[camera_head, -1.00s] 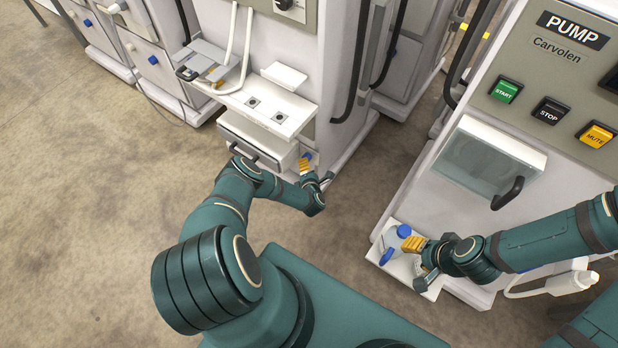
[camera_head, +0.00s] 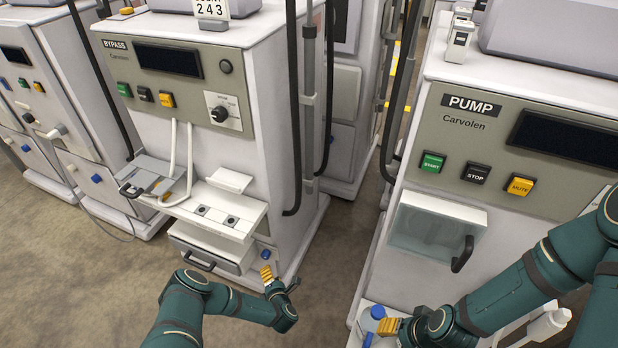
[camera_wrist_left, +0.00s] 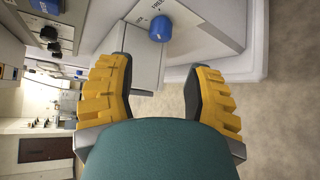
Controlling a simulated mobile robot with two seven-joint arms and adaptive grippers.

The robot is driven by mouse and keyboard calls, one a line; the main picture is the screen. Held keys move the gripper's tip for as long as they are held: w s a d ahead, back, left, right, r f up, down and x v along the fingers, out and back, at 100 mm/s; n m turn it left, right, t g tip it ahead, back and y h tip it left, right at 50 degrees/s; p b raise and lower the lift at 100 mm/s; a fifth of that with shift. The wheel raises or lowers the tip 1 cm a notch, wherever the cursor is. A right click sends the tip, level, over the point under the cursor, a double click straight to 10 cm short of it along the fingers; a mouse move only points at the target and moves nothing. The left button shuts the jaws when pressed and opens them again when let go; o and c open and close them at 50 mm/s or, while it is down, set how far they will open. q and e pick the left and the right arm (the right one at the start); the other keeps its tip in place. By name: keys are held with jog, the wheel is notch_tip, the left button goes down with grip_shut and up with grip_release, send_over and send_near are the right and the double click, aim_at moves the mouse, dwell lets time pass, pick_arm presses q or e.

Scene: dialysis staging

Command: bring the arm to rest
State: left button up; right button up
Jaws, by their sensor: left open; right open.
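My left gripper (camera_head: 272,279) is in front of the lower right of the BYPASS machine (camera_head: 166,68), near a small blue knob (camera_head: 266,254). In the left wrist view my left gripper (camera_wrist_left: 160,95) has its yellow fingers wide apart with nothing between them. The blue knob (camera_wrist_left: 160,28) shows beyond the fingertips, apart from them. My right gripper (camera_head: 384,328) is open at the foot of the PUMP machine (camera_head: 470,165). It is beside a container with a blue cap (camera_head: 378,312); I cannot tell whether they touch.
The BYPASS machine has a white shelf (camera_head: 216,212) and a drawer with a dark handle (camera_head: 198,262). The PUMP machine has a clear-fronted box (camera_head: 430,228) with a black handle. Bare floor (camera_head: 345,235) lies between the two machines.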

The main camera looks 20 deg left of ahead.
pick_arm(q)
jog(key=w+d+r+m+h, duration=0.3)
jog(key=d+r+m+h, duration=0.7)
jog(key=d+m, duration=0.4)
jog(key=s+d+r+m+g+h, duration=0.1)
jog(key=s+d+r+m+g, duration=0.2)
jog(key=s+r+m, duration=0.4)
jog(key=s+d+r+m+g+h, duration=0.1)
jog(key=s+d+r+m+g, duration=0.2)
jog(key=s, duration=0.9)
notch_tip(320, 180, up, 6)
jog(key=m+g, duration=0.3)
jog(key=m, duration=0.1)
jog(key=shift+s+d+f, duration=0.2)
jog(key=shift+s+d, duration=0.1)
jog(key=shift+s, duration=0.1)
jog(key=shift+c, duration=0.4)
jog(key=shift+a, duration=0.1)
